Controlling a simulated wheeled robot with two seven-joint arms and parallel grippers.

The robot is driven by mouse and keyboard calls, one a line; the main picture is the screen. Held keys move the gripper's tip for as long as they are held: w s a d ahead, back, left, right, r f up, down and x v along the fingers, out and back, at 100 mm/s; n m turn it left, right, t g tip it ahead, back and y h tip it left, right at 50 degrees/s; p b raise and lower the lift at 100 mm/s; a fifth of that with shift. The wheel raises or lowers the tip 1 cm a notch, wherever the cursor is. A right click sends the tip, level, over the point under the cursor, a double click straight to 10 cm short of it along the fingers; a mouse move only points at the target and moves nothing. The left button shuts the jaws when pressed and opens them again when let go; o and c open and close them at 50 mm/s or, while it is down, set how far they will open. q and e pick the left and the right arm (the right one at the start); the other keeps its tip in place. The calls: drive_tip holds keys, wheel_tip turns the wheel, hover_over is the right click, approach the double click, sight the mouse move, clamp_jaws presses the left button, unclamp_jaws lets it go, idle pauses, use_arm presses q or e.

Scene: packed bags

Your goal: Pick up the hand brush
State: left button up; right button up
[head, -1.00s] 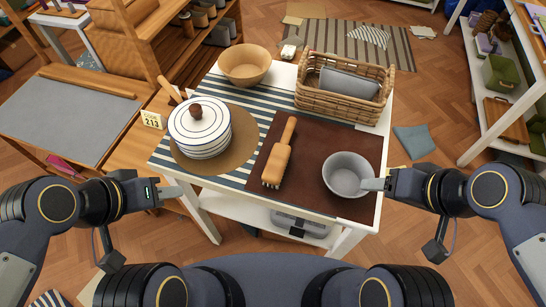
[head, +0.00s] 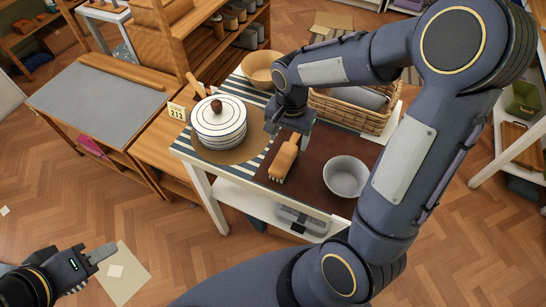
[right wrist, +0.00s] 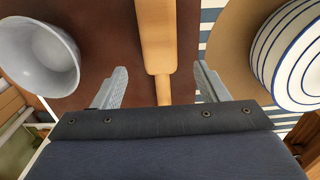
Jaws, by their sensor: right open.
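The hand brush (head: 283,162) has a wooden body and pale bristles. It lies on a dark brown mat (head: 311,176) on the white table. My right gripper (head: 294,127) is over the handle end, which it partly hides. In the right wrist view the brush (right wrist: 157,38) runs between the two spread fingers of my right gripper (right wrist: 160,74), with a gap on each side. My left gripper (head: 100,253) is low at the left, above the floor and away from the table; its finger gap cannot be made out.
A grey bowl (head: 346,177) stands right of the brush. A striped lidded pot (head: 218,128) stands to the left on a round tan mat. A wooden bowl (head: 260,67) and a wicker basket (head: 363,115) are behind, the basket partly hidden by my right arm.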

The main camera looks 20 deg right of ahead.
sight(288, 148)
drive_tip(key=f, duration=0.7)
drive_tip(key=shift+w+d+p, duration=0.2)
drive_tip(key=shift+p, duration=0.15)
drive_tip(key=c, duration=1.5)
drive_tip(key=shift+o, duration=0.2)
drive_tip(key=shift+r, duration=0.15)
